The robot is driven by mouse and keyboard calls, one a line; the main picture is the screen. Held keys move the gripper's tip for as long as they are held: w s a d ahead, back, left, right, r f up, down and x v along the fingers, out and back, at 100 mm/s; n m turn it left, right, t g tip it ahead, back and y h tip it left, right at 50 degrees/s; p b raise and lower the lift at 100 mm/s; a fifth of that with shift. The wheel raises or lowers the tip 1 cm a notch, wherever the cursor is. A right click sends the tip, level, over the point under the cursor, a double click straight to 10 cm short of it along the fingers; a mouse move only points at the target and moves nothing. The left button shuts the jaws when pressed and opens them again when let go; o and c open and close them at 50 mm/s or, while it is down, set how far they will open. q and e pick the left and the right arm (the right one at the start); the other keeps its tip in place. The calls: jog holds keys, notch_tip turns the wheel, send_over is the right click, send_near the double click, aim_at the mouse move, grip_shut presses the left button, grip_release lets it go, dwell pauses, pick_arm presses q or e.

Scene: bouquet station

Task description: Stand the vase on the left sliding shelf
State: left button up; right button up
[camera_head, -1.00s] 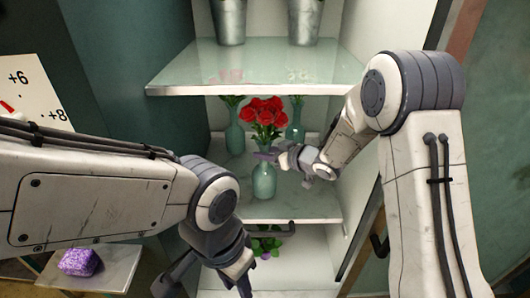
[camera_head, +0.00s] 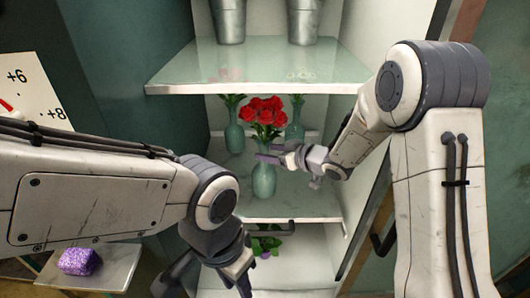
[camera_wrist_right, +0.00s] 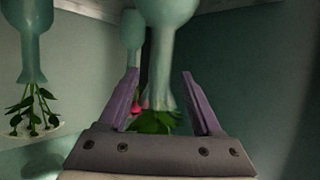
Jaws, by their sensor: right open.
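A pale green vase (camera_head: 264,181) with red roses (camera_head: 263,114) stands upright on the middle cabinet shelf (camera_head: 312,208), in front of two other green vases. My right gripper (camera_head: 270,153) is open at the upper right side of this vase, near its neck. In the right wrist view the scene appears upside down. A green vase (camera_wrist_right: 165,35) is between and beyond the open fingers; I see no grip on it. My left gripper (camera_head: 212,281) hangs low at the bottom, apart from the vase; its opening is unclear. I cannot tell which surface is the left sliding shelf.
Behind are a left vase (camera_head: 235,138) and a right vase (camera_head: 297,125). A glass shelf (camera_head: 250,72) above carries two metal buckets. A dark handle bar (camera_head: 275,232) and a plant (camera_head: 268,246) are below. A purple block (camera_head: 80,261) lies on a low surface at left.

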jog(key=s+d+g+h, duration=0.1)
jog(key=s+g+h, duration=0.3)
jog(key=s, duration=1.4)
jog(key=s+d+r+m+g+h, duration=0.1)
jog(key=s+g+h, duration=0.3)
jog(key=s, duration=1.5)
jog(key=shift+s+d+m+g+h, duration=0.3)
jog(key=shift+d+g, duration=0.3)
jog(key=shift+g, duration=0.2)
